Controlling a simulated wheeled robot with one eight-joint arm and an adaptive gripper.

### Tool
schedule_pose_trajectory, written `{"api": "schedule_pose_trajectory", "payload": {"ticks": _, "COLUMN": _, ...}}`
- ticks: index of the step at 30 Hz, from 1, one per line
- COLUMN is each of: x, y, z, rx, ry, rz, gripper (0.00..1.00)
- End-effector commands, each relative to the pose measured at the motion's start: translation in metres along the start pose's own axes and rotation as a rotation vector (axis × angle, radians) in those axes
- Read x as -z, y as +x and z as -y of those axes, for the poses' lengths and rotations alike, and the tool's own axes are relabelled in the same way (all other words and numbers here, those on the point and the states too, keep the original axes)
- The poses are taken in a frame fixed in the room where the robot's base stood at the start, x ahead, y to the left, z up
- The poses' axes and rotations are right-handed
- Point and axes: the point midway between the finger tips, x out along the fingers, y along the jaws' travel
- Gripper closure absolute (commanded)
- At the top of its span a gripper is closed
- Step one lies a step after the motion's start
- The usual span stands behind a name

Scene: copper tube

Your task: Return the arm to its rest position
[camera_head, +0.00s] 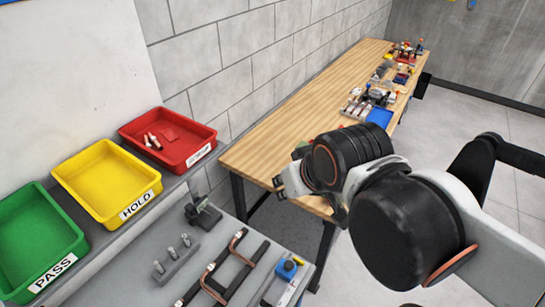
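My arm reaches in from the right side of the picture, with its black wrist over the near end of the wooden bench. My gripper (283,186) is at the left end of the arm, above the gap between the grey table and the bench. The arm's own wrist partly hides it, and its finger opening is too small to make out. I see nothing clearly held in it. A bent copper tube (237,241) lies on a black fixture on the grey table, below and left of my gripper.
Green PASS (32,288), yellow HOLD (107,203) and red (196,158) trays stand at the left; the red one holds small pieces. A block with upright pegs (176,262) sits on the grey table. The wooden bench (285,117) carries parts at its far end. Floor is clear at right.

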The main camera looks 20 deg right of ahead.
Motion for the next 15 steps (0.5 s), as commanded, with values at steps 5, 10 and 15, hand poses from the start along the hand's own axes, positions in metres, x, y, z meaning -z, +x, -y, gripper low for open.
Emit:
{"api": "schedule_pose_trajectory", "payload": {"ticks": 5, "x": -0.009, "y": 0.013, "z": 0.000, "rx": -0.001, "ry": -0.001, "rz": -0.001, "gripper": 0.75}}
{"api": "schedule_pose_trajectory", "payload": {"ticks": 10, "x": -0.027, "y": 0.038, "z": 0.000, "rx": -0.001, "ry": -0.001, "rz": -0.001, "gripper": 0.75}}
{"api": "schedule_pose_trajectory", "payload": {"ticks": 15, "x": -0.048, "y": 0.067, "z": 0.000, "rx": -0.001, "ry": -0.002, "rz": -0.001, "gripper": 0.75}}
